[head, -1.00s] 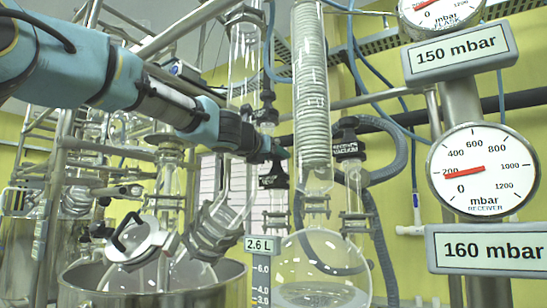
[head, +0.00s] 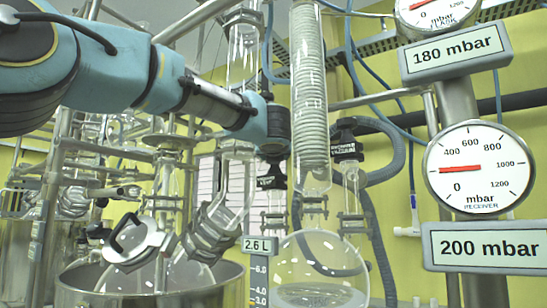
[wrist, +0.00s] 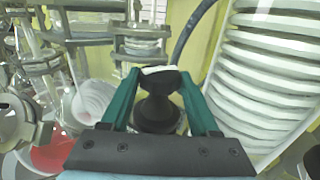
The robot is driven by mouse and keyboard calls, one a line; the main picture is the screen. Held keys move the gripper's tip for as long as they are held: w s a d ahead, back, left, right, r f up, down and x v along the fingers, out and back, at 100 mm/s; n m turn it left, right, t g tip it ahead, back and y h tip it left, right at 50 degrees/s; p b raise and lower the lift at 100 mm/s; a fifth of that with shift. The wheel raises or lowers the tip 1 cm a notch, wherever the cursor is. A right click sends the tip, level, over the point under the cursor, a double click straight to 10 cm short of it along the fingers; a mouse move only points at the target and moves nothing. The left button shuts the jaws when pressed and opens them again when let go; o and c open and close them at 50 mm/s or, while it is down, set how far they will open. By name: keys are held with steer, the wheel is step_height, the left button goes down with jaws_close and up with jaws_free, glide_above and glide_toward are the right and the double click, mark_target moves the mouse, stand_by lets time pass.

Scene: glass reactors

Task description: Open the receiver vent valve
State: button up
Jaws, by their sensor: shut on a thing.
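In the wrist view, the two green fingers of my gripper (wrist: 158,76) stand on either side of a black valve knob (wrist: 158,112) and are shut on it. The knob has a flared top with a pale edge. In the head view, my arm's dark wrist end (head: 277,125) sits just above a black valve tag (head: 271,178); the fingers and knob are hidden there. I cannot read that tag. The round receiver gauge (head: 480,168) has its red needle near 200, and its display (head: 486,246) reads 200 mbar.
A glass coil condenser (head: 310,100) stands close right of my wrist. Another black valve (head: 345,150) with a grey hose is further right. A round glass flask (head: 320,270) is below. The flask display (head: 458,50) reads 180 mbar. Glassware and metal frames crowd the left.

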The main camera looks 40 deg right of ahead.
steer(key=shift+n+t+y, duration=0.6)
steer(key=shift+y, duration=0.2)
steer(key=o, duration=1.4)
steer(key=shift+s, duration=0.15)
